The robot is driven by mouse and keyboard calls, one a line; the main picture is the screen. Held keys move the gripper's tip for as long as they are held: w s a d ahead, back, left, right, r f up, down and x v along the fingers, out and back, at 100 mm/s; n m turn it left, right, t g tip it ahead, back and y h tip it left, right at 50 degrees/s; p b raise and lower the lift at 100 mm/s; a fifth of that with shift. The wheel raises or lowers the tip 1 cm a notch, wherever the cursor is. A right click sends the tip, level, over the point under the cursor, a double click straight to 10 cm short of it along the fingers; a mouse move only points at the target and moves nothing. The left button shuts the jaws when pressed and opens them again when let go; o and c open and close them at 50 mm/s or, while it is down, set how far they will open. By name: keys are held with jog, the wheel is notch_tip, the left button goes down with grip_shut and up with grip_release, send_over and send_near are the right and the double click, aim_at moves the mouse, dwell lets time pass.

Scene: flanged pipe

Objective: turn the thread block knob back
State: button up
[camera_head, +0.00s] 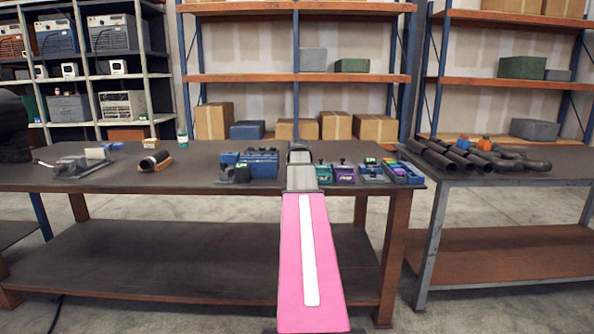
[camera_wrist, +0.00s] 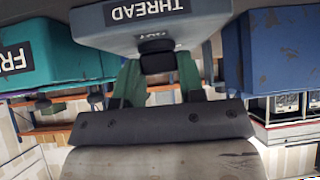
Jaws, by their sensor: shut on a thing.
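The thread block (camera_wrist: 200,20) is a grey block with a dark "THREAD" label, at the top middle of the wrist view. Its dark knob (camera_wrist: 157,60) sticks out of the near face, below a small label that seems to read "OUT". My gripper (camera_wrist: 158,66) has its two green fingers on either side of the knob and is shut on it. The knob's turn angle cannot be made out. In the head view my gripper (camera_head: 300,150) is over the row of blocks at the table's middle, and my arm hides the thread block there.
In the wrist view a teal block (camera_wrist: 55,50) labelled "FR..." stands close on the left and a blue block (camera_wrist: 280,45) close on the right. Several more blocks line the table (camera_head: 200,165). Dark pipes (camera_head: 460,155) lie on the right table. The table's left-middle is mostly clear.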

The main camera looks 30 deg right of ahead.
jog(key=o, duration=0.9)
jog(key=v, duration=1)
jog(key=shift+s+a+r, duration=0.15)
jog(key=shift+s+r, duration=0.1)
jog(key=shift+r, duration=0.05)
